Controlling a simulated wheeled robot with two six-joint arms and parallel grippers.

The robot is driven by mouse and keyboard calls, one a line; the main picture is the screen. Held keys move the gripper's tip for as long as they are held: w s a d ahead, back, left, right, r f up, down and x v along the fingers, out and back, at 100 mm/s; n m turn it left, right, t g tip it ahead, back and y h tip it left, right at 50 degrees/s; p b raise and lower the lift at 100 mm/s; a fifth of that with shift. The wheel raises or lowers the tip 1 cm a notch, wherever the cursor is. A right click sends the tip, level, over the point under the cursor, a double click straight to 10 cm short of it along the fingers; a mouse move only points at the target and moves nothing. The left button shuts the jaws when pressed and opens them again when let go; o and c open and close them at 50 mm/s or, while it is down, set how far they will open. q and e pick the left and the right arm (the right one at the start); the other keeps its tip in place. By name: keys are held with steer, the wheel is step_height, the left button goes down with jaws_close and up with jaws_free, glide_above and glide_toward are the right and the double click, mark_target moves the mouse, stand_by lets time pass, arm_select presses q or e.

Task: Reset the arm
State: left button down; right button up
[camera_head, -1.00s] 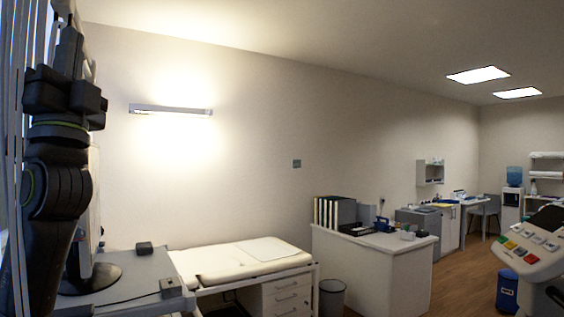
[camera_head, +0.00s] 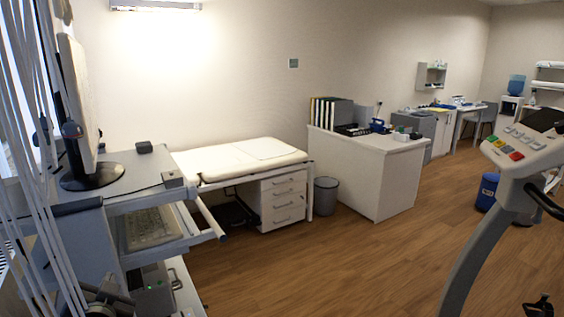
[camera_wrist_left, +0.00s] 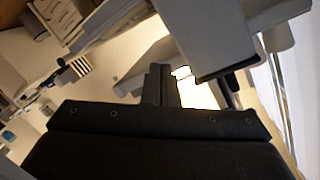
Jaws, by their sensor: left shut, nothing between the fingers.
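My left gripper (camera_wrist_left: 162,84) shows in the left wrist view as two dark fingers side by side, shut with nothing between them. Its wide black body fills the bottom of that view. The wrist view is tilted; the fingers point toward pale furniture and a bright wall, and touch nothing that I can make out. In the head view, a small dark mechanical part shows low at the left; I cannot tell whether it belongs to my left arm. I cannot make out my right gripper.
A grey cart (camera_head: 80,228) with a monitor (camera_head: 75,100) stands close at the left. A padded couch (camera_head: 215,160), bin (camera_head: 327,196) and white desk (camera_head: 360,178) are behind. An exercise machine (camera_head: 500,180) stands at right. The wooden floor (camera_head: 330,265) between is clear.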

arm_select(q)
steer(key=s+d+f+n+g+h, duration=0.15)
steer(key=s+f+g, duration=0.35)
steer(key=s+f, duration=0.85)
steer(key=s+d+f+n+g+h, duration=0.1)
steer(key=s+d+f+g, duration=0.15)
steer(key=s+f, duration=0.45)
steer(key=s+d+f+n+g+h, duration=0.15)
steer(key=s+f+g, duration=0.25)
steer(key=s, duration=0.8)
step_height(320, 180, down, 24)
steer(key=a+g, duration=0.1)
steer(key=a, duration=0.1)
steer(key=s+d+f+g+h, duration=0.1)
steer(key=s+f, duration=1.3)
steer(key=f, duration=0.2)
